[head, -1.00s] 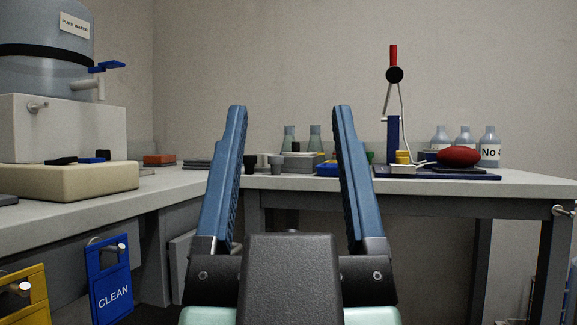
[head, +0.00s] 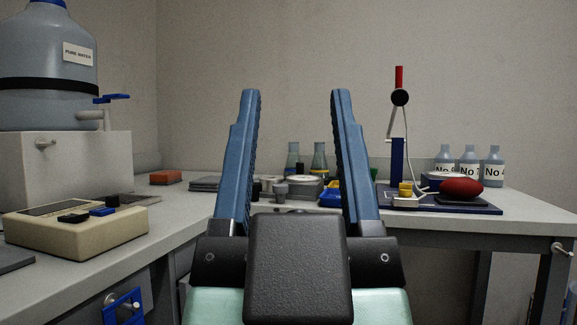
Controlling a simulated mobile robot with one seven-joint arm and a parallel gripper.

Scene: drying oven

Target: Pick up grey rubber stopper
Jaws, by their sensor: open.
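My gripper (head: 296,92) is open and empty, its two blue fingers pointing up and forward in the middle of the head view. Between the fingers, on the far bench, stands a small grey tapered piece (head: 281,192) that looks like the grey rubber stopper. It is upright near the front of a cluster of small things, lower in the picture than the fingertips and well beyond them. Small dark pieces (head: 256,189) stand just left of it, one partly hidden by the left finger.
At right are a burette stand (head: 398,160), bottles (head: 469,165) and a red oval object (head: 461,188). A beige device (head: 75,228) sits on the left bench.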

